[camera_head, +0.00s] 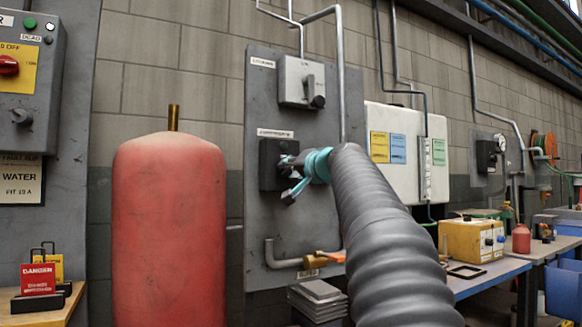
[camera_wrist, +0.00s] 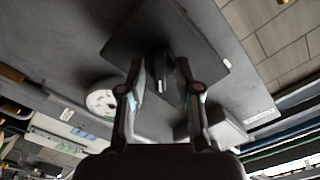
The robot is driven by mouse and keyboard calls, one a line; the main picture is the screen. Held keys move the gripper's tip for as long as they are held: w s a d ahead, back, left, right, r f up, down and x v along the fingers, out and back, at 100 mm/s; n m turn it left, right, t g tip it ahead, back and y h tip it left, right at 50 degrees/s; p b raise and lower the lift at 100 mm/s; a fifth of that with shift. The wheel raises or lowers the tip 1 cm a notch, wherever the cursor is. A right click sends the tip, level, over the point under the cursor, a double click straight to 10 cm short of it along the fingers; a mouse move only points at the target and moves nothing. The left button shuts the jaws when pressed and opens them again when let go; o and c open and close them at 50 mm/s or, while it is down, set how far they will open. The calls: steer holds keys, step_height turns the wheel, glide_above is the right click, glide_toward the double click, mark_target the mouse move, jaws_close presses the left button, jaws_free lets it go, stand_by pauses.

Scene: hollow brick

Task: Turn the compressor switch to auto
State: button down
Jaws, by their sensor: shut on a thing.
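The compressor switch is a black box (camera_head: 270,166) with a small pale label above it, on a grey wall panel (camera_head: 258,95). My gripper (camera_head: 290,172) reaches it from the right and hides most of its front. In the wrist view the box is a dark square plate (camera_wrist: 140,48), and a black knob (camera_wrist: 166,82) stands out from it between the two fingers of my gripper (camera_wrist: 162,80). The fingers are shut on this knob. The setting markings cannot be read.
A grey switch box (camera_head: 299,82) with a black knob sits above on the same panel. A red tank (camera_head: 168,225) stands close on the left. An orange-handled valve (camera_head: 322,258) is below. A yellow box (camera_head: 470,240) sits on the bench at right.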

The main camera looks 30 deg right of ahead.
steer(key=m+p, duration=0.1)
steer(key=m, duration=0.3)
steer(key=shift+r+m, duration=0.1)
steer(key=shift+m, duration=0.2)
steer(key=m+p, duration=0.1)
steer(key=m, duration=0.3)
steer(key=shift+m, duration=0.3)
steer(key=c, duration=0.8)
jaws_free()
steer(key=s, duration=1.2)
steer(key=shift+d, duration=0.25)
